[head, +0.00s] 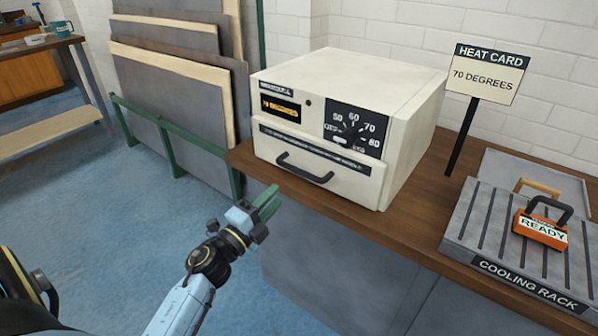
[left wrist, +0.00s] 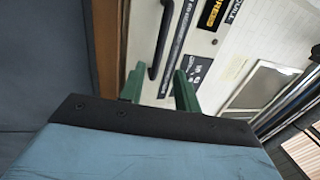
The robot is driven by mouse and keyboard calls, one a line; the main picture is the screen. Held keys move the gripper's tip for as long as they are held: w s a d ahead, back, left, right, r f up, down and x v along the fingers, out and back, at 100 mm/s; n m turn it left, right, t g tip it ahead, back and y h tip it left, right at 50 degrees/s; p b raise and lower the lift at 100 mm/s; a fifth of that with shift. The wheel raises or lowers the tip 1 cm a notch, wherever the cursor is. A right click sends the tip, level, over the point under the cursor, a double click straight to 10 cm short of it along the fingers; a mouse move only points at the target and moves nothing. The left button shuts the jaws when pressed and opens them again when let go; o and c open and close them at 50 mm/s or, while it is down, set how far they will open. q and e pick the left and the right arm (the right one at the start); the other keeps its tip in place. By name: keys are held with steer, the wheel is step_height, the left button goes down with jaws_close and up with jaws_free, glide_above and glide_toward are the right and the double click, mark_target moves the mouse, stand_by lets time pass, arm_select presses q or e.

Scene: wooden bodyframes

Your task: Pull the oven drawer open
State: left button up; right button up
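The cream oven (head: 345,120) stands on the wooden counter. Its drawer (head: 345,185) is the lower front panel and looks shut. The black bar handle (head: 305,168) is on the drawer front; it also shows in the left wrist view (left wrist: 162,38). My left gripper (head: 270,198), with green fingers, is in front of and below the handle, apart from it. In the left wrist view its fingers (left wrist: 160,78) are spread with nothing between them, and the handle lies beyond their tips. My right gripper is not in view.
The wooden counter's (head: 408,228) front edge is close to my left gripper. A heat card sign (head: 485,75) reads 70 degrees. A cooling rack (head: 475,235) at right holds an orange READY block (head: 540,230). Boards (head: 180,75) lean in a green rack at left.

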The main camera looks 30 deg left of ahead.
mark_target(297, 173)
arm_select(q)
steer(key=x, duration=1.1)
jaws_close()
